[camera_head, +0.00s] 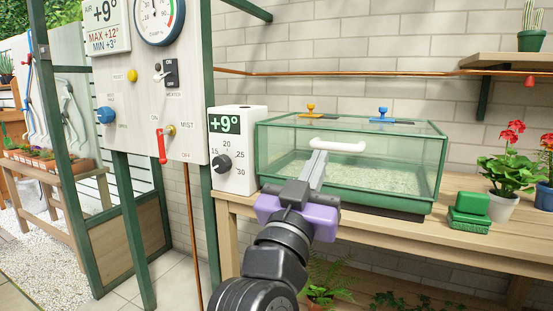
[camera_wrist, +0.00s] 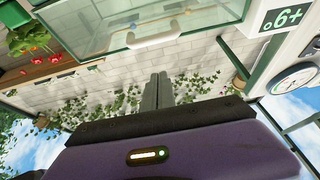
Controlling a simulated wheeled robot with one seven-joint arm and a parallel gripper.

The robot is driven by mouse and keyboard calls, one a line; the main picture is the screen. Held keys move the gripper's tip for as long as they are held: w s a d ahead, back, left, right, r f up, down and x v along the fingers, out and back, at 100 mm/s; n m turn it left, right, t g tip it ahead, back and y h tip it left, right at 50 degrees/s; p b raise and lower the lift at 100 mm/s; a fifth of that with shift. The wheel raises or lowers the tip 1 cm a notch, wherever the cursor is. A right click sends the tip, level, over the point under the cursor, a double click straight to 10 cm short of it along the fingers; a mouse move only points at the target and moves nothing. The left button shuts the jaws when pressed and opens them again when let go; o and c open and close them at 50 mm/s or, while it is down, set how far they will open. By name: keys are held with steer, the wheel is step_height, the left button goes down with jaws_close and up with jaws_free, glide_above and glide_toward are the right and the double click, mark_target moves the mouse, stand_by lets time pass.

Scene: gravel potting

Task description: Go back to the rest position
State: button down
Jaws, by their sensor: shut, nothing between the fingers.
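My gripper (camera_head: 318,163) has a purple body and grey fingers. In the head view it is raised in front of the green-framed glass case, with its fingertips overlapping the white handle in the picture; I cannot tell whether they touch. In the wrist view the fingers (camera_wrist: 157,85) lie together with nothing between them. The glass case (camera_head: 430,165) stands on the wooden bench (camera_head: 375,230), its lid down, with pale gravel inside. The white handle (camera_head: 338,146) is on its front. The case also shows upside down in the wrist view (camera_wrist: 110,38).
A white thermostat box (camera_head: 238,175) reading +9° stands left of the case. A control panel (camera_head: 140,100) with knobs and a red lever is further left. Green blocks (camera_head: 470,211) and red-flowered pots (camera_head: 499,204) stand to the right. A shelf (camera_head: 510,61) hangs above.

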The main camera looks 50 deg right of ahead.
steer(key=shift+a, duration=0.1)
steer(key=w+a+f+n+t+y, duration=0.3)
steer(key=w+a+n+t+y, duration=0.55)
steer(key=n+t, duration=0.4)
steer(key=s+a+f+n+t+y, duration=0.2)
steer(key=a+f+n+y, duration=0.1)
steer(key=a+f+y, duration=0.3)
steer(key=s+a+f+n+t+y, duration=0.25)
steer(key=a+f+y, duration=0.2)
steer(key=f, duration=0.35)
steer(key=s+a+f+m+g+y, duration=0.15)
steer(key=s+f+g, duration=0.25)
steer(key=s+f, duration=0.85)
steer(key=s+a+f+m+g+y, duration=0.15)
steer(key=s+f+g, duration=0.35)
steer(key=s+f, duration=0.7)
step_height(320, 180, up, 35)
steer(key=s+p, duration=0.2)
steer(key=p, duration=3)
steer(key=shift+s+d, duration=0.25)
steer(key=shift+s, duration=0.05)
steer(key=shift+r, duration=0.1)
